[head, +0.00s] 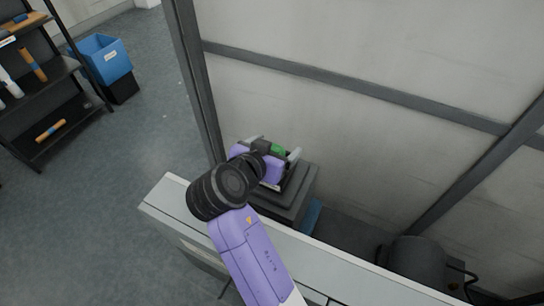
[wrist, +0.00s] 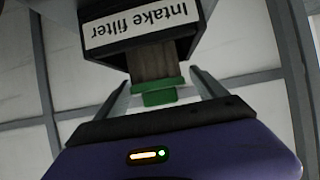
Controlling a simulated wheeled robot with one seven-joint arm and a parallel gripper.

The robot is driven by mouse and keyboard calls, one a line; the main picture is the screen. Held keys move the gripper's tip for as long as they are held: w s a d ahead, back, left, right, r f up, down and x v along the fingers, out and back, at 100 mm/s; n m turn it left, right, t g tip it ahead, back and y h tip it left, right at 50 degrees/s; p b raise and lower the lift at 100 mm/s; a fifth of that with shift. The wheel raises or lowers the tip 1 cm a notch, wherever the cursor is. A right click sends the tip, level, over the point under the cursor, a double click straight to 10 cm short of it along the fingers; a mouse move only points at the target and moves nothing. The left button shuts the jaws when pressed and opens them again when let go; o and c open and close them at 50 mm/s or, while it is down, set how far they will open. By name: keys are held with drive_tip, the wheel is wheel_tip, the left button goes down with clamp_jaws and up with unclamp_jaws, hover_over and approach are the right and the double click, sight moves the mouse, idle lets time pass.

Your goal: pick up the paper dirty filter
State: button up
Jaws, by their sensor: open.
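A brownish pleated filter (wrist: 155,62) with a green end tab (wrist: 160,93) sticks out of a dark housing (wrist: 180,43) in the wrist view. The housing bears a white label reading "Intake filter", seen upside down. My gripper (wrist: 161,80) is open, with one finger on each side of the green tab and gaps visible on both sides. In the head view my gripper (head: 275,151) is at the dark unit (head: 300,190) behind the white ledge, and a bit of green (head: 278,149) shows between the fingers. My arm hides part of the unit.
A white ledge (head: 160,199) runs along the near side of the unit. A framed wall panel (head: 350,120) stands close behind. A dark rounded machine (head: 417,262) is at lower right. A blue bin (head: 103,60) and a black shelf (head: 50,90) stand at upper left, with open floor before them.

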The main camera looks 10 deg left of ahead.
drive_tip(key=shift+w+d+f, duration=0.1)
drive_tip(key=shift+w+f, duration=0.05)
drive_tip(key=shift+w, duration=0.05)
drive_tip(key=c, duration=1.5)
